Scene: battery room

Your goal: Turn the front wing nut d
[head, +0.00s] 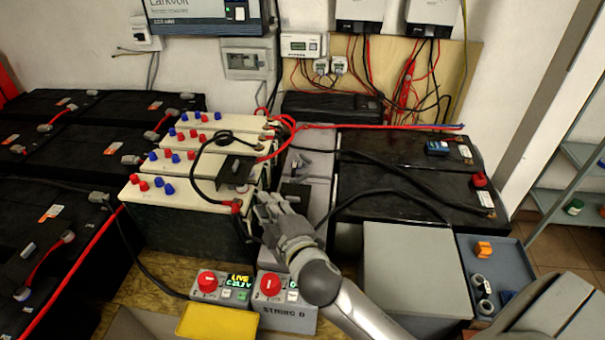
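My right gripper (264,204) reaches in from the lower right, just right of the front pale-topped battery (192,195). Its fingertips are close to the battery's right end, where a black cable with a red end (236,207) meets a terminal. I cannot tell whether the fingers touch anything or how far apart they are. A front wing nut is too small to make out for certain at that terminal. A control box labelled STRING D (286,313) with a red knob stands below the gripper. My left gripper is not in view.
Another box with a red knob and a lit LIVE display (238,280) stands beside it, behind a yellow panel (217,321). Black batteries (60,150) fill the left. A grey box (415,265) and a blue-grey tray (507,268) are at right. Loose cables cross the battery tops.

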